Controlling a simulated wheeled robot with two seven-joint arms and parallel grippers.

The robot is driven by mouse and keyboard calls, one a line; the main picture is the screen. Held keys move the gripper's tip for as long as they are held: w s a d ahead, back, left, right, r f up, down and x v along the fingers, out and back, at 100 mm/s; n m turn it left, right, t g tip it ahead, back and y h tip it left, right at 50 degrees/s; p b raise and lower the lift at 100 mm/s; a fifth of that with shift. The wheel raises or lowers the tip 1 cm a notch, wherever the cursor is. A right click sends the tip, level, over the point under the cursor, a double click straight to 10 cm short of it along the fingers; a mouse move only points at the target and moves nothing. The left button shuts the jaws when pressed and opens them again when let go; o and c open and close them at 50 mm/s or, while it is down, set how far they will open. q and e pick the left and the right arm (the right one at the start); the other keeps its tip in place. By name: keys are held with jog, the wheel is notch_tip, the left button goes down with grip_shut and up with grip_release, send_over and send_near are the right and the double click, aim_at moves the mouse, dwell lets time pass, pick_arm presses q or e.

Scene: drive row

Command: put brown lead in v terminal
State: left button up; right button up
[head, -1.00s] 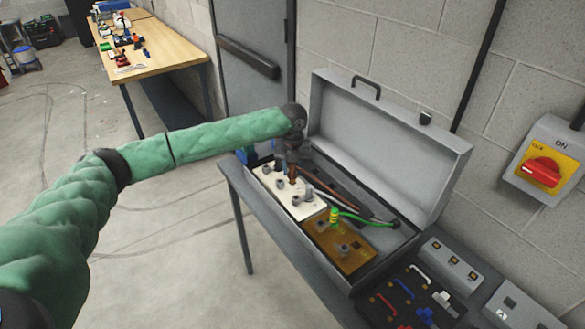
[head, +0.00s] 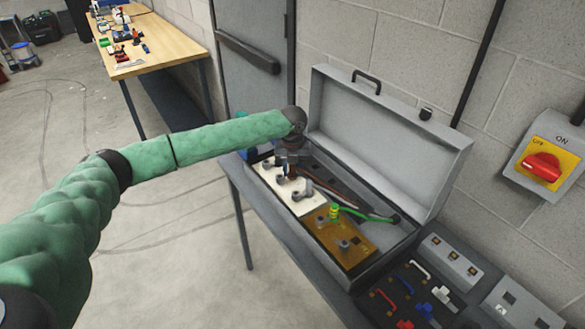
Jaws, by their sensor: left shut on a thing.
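An open grey case (head: 392,142) stands on a narrow grey table. In it are a white panel (head: 306,206) and a brown panel (head: 350,258), both with grey terminal posts. A brown lead (head: 335,194) runs from the right side of the case to my left gripper (head: 293,176). My left gripper points down over the far part of the white panel, among its posts, and is shut on the lead's end. The arm and gripper partly hide that end, and I cannot tell whether it touches a post. Terminal letters are too small to read. My right gripper is not in view.
A green-yellow lead (head: 362,214) ends at a post near the brown panel. The raised case lid stands behind the gripper. A black tray (head: 405,292) with coloured parts is at the front right. A red rotary switch (head: 543,166) is on the wall.

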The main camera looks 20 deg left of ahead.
pick_arm(q)
jog(key=shift+f, duration=0.4)
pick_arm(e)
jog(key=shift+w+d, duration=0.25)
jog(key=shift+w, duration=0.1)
pick_arm(q)
jog(key=o, duration=1)
jog(key=shift+o, duration=0.4)
jog(key=shift+r, duration=0.2)
jog(key=shift+r+b, duration=0.65)
jog(key=shift+r, duration=0.3)
notch_tip(320, 180, up, 4)
jog(key=shift+r+b, duration=0.2)
jog(key=shift+b, duration=0.55)
jog(key=shift+r, duration=0.55)
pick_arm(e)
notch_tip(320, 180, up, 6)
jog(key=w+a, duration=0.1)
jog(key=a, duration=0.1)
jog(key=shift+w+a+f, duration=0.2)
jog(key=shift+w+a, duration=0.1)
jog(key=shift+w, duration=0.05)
